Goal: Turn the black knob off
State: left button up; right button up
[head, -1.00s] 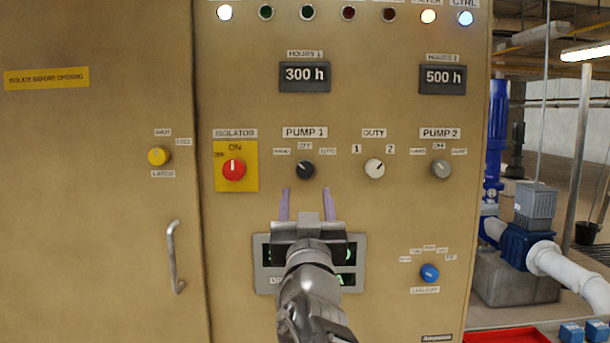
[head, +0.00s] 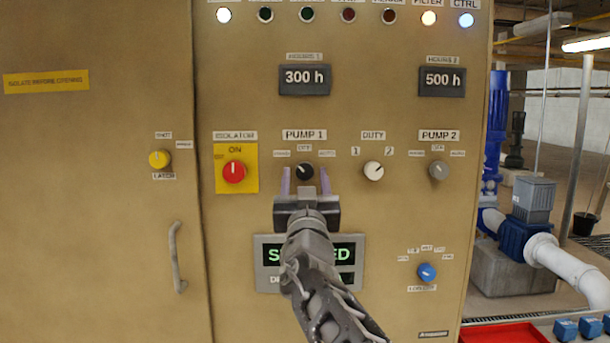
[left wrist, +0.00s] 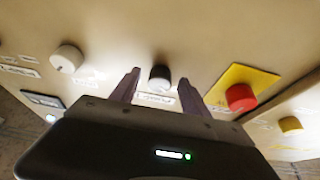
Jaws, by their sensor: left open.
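The black knob (head: 305,171) sits under the PUMP 1 label (head: 304,135) on the tan panel, with small position labels around it. Its pointer mark seems to lean to the upper left, toward the left-hand label. My left gripper (head: 306,180) is open, its two purple fingers to the left and right of the knob's lower part. In the left wrist view the black knob (left wrist: 160,78) shows between the spread fingers (left wrist: 157,88), apart from both. Whether the fingertips reach as deep as the knob is hard to tell. My right gripper is not in view.
The red isolator knob (head: 234,172) on its yellow plate is close on the left. The white DUTY knob (head: 373,171) is close on the right, with the grey PUMP 2 knob (head: 439,170) beyond. A display (head: 343,252) and blue knob (head: 427,272) are lower.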

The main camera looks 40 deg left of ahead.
pick_arm(q)
grip_shut()
dwell(0.6)
